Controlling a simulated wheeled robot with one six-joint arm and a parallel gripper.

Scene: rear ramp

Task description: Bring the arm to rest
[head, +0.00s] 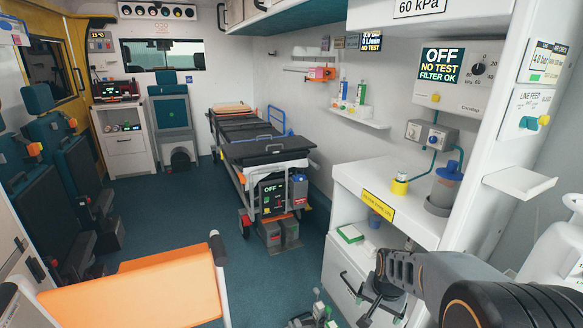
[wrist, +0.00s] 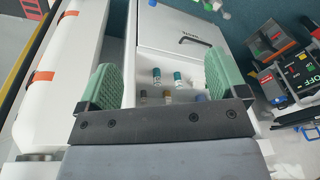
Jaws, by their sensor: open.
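My gripper (wrist: 162,82) shows in the wrist view with its two green ribbed fingers wide apart. Nothing is held between them. Beyond the fingers is a white cabinet (wrist: 165,40) with a dark handle, and small vials with teal caps (wrist: 155,77) stand on a pale surface. I cannot tell how far the fingers are from them. In the head view my arm (head: 432,280) reaches in from the bottom right, in front of the white counter unit. Its far end is low beside that unit, and the fingers are not clear there.
A stretcher (head: 262,140) stands in the middle back, with a unit reading OFF (head: 272,193) at its near end. An orange-topped surface (head: 140,296) is at the front left. The white counter (head: 390,205) carries jars.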

